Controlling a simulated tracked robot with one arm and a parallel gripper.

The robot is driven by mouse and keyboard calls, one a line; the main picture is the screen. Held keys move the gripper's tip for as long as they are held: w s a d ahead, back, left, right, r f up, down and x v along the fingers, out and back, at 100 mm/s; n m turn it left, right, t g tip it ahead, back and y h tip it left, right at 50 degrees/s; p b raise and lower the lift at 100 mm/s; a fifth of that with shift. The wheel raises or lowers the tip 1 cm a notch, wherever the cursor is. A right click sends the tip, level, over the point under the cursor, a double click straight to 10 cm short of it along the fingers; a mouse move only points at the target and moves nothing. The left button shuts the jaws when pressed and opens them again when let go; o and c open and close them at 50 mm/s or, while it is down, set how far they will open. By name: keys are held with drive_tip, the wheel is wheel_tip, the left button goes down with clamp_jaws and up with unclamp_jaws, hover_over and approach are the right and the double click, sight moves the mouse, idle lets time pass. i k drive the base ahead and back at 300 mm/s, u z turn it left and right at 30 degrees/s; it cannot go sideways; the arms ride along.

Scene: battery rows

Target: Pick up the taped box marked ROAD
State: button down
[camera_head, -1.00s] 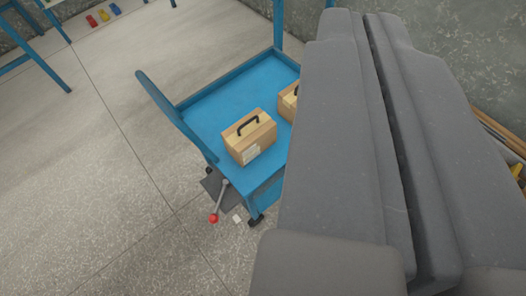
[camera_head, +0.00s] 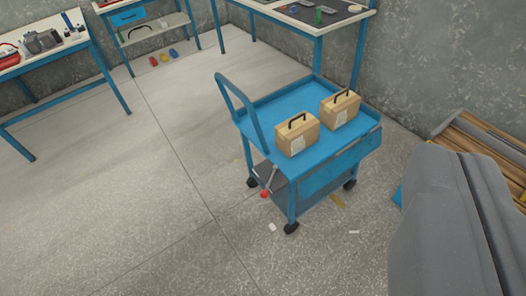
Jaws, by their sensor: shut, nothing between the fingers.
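Two tan boxes with dark carry handles stand upright on the blue cart (camera_head: 285,103). The left box (camera_head: 311,135) is nearer and shows a pale label on its front. The right box (camera_head: 352,112) stands just behind it, also with a pale patch. I cannot read any marking, so I cannot tell which one says ROAD. My gripper (camera_head: 462,160) is the large grey shape at the lower right, shut and empty, seen from behind. It is to the right of the cart in the picture and apart from both boxes.
A push handle (camera_head: 240,105) rises at the cart's left end. A red-knobbed lever (camera_head: 265,193) sticks out below. Workbenches (camera_head: 318,28) stand behind and at left (camera_head: 60,70). Stacked planks (camera_head: 475,155) lie at right. Small scraps lie near the wheels. The left floor is clear.

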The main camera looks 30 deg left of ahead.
sight(296, 134)
drive_tip(key=u, duration=0.05)
drive_tip(key=k, duration=0.6)
drive_tip(key=u, duration=0.9)
drive_tip(key=i, duration=1.4)
drive_tip(key=z, duration=0.65)
drive_tip(key=i, duration=0.9)
drive_tip(key=z, duration=0.6)
drive_tip(key=k, duration=0.75)
drive_tip(key=z, duration=0.25)
